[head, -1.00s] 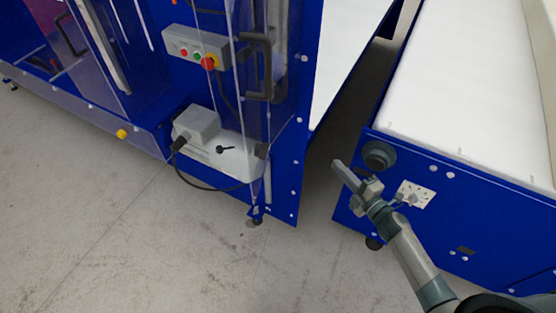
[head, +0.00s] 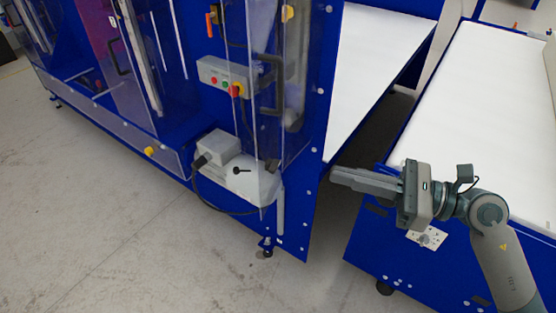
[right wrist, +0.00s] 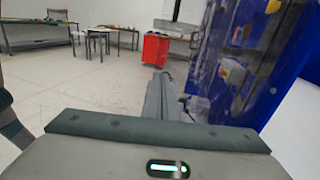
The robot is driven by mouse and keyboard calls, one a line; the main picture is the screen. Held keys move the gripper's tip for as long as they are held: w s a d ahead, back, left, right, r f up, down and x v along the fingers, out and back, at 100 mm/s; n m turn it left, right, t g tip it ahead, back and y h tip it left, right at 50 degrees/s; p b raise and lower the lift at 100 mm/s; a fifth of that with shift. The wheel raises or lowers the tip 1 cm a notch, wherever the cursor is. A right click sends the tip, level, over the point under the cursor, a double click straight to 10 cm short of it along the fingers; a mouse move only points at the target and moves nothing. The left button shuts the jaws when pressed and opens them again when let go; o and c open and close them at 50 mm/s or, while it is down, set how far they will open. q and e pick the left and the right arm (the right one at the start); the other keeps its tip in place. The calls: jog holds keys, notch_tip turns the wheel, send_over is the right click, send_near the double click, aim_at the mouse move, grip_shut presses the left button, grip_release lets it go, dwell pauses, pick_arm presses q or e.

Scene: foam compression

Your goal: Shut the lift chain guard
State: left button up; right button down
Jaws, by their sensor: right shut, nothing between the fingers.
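A clear panel with a dark handle (head: 268,85), which looks like the lift chain guard, is at the right corner of the blue machine in the head view. It seems to stand out at an angle from the blue frame, but its see-through edges make the exact gap hard to tell. My right gripper (head: 338,177) is shut and empty, pointing left, to the right of the panel and apart from it. Its closed fingers also show in the right wrist view (right wrist: 158,98), with the blue machine to their right. My left gripper is not in view.
A grey control box (head: 228,76) with buttons and a white motor housing (head: 235,168) with a cable sit by the panel. A blue-sided white-topped table (head: 480,90) lies under my right arm. A red cabinet (right wrist: 155,50) stands far off; the concrete floor (head: 120,220) is clear.

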jog(key=p, duration=0.3)
send_near(260, 155)
jog(key=p+x, duration=0.4)
jog(key=x, duration=0.1)
jog(key=shift+a+r, duration=0.15)
jog(key=shift+r, duration=0.1)
jog(key=shift+w+a+f, duration=0.15)
jog(key=shift+w+a, duration=0.05)
jog(key=shift+a, duration=0.25)
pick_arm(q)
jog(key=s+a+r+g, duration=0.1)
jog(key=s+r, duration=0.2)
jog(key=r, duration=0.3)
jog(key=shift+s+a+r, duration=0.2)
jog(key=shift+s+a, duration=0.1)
pick_arm(e)
jog(key=shift+a, duration=0.1)
